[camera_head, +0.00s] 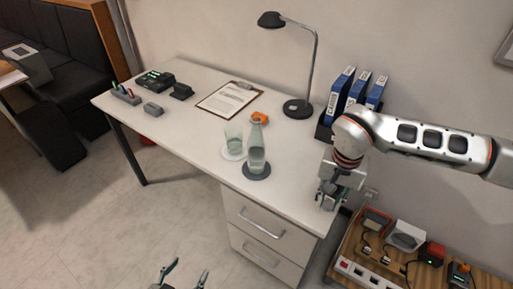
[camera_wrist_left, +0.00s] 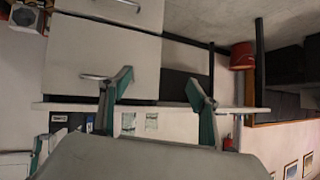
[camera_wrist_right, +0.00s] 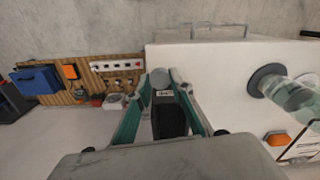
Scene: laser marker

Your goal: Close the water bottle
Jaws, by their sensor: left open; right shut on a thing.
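The clear water bottle (camera_head: 257,158) stands upright on a dark round coaster (camera_head: 257,176) on the white desk. It also shows at the right of the right wrist view (camera_wrist_right: 285,92). I cannot tell if anything covers its mouth. My right gripper (camera_head: 328,195) is above the desk's right end, to the right of the bottle and apart from it. In the right wrist view its fingers (camera_wrist_right: 160,82) are shut on a small grey round piece (camera_wrist_right: 160,77), which looks like a cap. My left gripper (camera_head: 187,272) is open and empty, low in front of the desk.
A glass (camera_head: 233,138) stands just left of the bottle. An orange item (camera_head: 261,118) lies behind it. A lamp (camera_head: 299,108), clipboard (camera_head: 229,98) and blue binders (camera_head: 357,90) are further back. A wooden board with devices (camera_head: 352,246) is at the lower right.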

